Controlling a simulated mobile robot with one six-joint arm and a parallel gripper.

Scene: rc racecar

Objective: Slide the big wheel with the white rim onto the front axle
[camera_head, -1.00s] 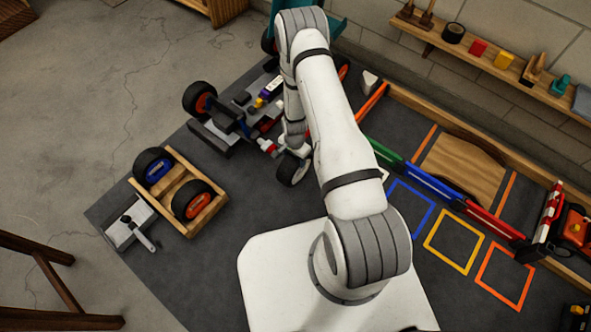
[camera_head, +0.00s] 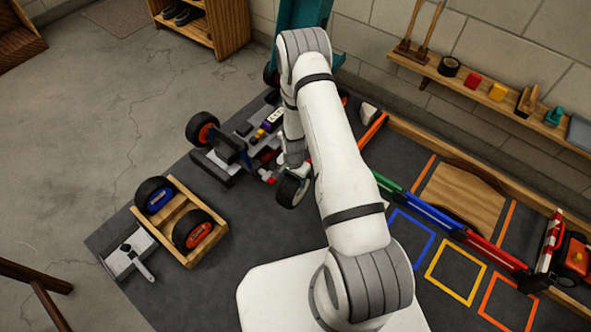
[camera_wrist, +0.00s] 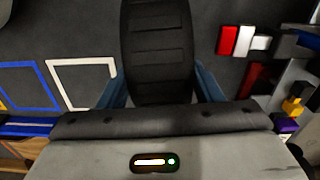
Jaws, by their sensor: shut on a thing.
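My gripper (camera_wrist: 161,90) is shut on the big wheel (camera_wrist: 157,45), whose wide black tyre fills the middle of the wrist view between two blue-grey fingers. In the head view the wheel (camera_head: 292,191) hangs below my wrist, near the front right of the car; only a little of its pale rim shows. The car chassis (camera_head: 228,162) is grey and black. A red and white axle end (camera_head: 267,177) points toward the wheel; it also shows right of the tyre in the wrist view (camera_wrist: 243,41). The wheel appears apart from it. My arm hides part of the car.
A wooden tray (camera_head: 203,255) holds two wheels with blue and orange hubs. A grey tool (camera_head: 128,258) lies beside it. Coloured floor squares (camera_head: 455,258) and a low barrier (camera_head: 430,208) are at the right. A wall shelf (camera_head: 470,82) is behind.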

